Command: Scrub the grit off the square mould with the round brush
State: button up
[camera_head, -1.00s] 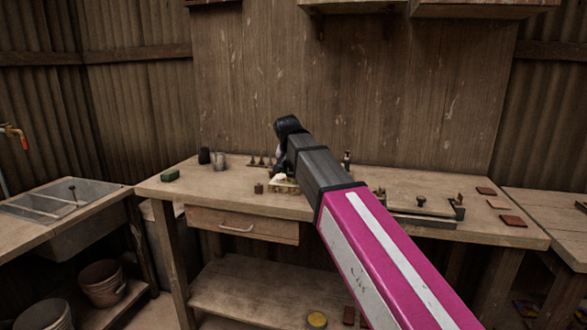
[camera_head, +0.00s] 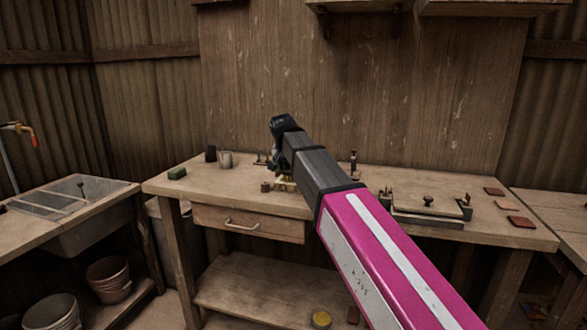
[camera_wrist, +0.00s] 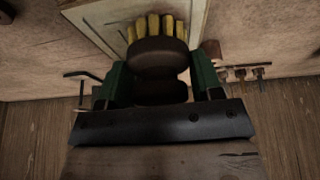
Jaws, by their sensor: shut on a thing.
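In the wrist view my gripper (camera_wrist: 160,80) is shut on the round brush (camera_wrist: 158,55), which has a dark brown round body and yellow bristles. The bristles point away from me over the square mould (camera_wrist: 92,18), a pale flat-edged piece partly hidden by the brush and fingers. I cannot tell whether the bristles touch it. In the head view the mould (camera_head: 285,187) sits on the bench, half hidden behind my arm. Any grit is too small or hidden to make out.
A small brown piece (camera_head: 265,186) stands left of the mould. A green block (camera_head: 177,173), a dark cup (camera_head: 210,154) and a metal cup (camera_head: 225,160) are farther left. The bench's front left is clear.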

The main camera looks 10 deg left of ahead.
jog(key=shift+w+a, duration=0.15)
jog(key=shift+a, duration=0.8)
jog(key=shift+w+a, duration=0.1)
jog(key=shift+a, duration=0.8)
jog(key=shift+s+d+f, duration=0.15)
jog(key=shift+s+d, duration=0.05)
jog(key=shift+d, duration=1)
jog(key=shift+s+d+f, duration=0.1)
jog(key=shift+s+d, duration=0.1)
jog(key=shift+d, duration=0.95)
jog(key=shift+s+d+r, duration=0.1)
jog(key=shift+d, duration=0.65)
jog(key=shift+s+d+r, duration=0.1)
jog(key=shift+d, duration=0.65)
jog(key=shift+a, duration=0.15)
jog(key=shift+w+a, duration=0.15)
jog(key=shift+a, duration=0.6)
jog(key=shift+w+a, duration=0.15)
jog(key=shift+a, duration=0.6)
jog(key=shift+w+a+f, duration=0.1)
jog(key=shift+w+a, duration=0.05)
jog(key=shift+a, duration=0.95)
jog(key=shift+w+a+f, duration=0.1)
jog(key=shift+a, duration=1)
jog(key=shift+r, duration=0.1)
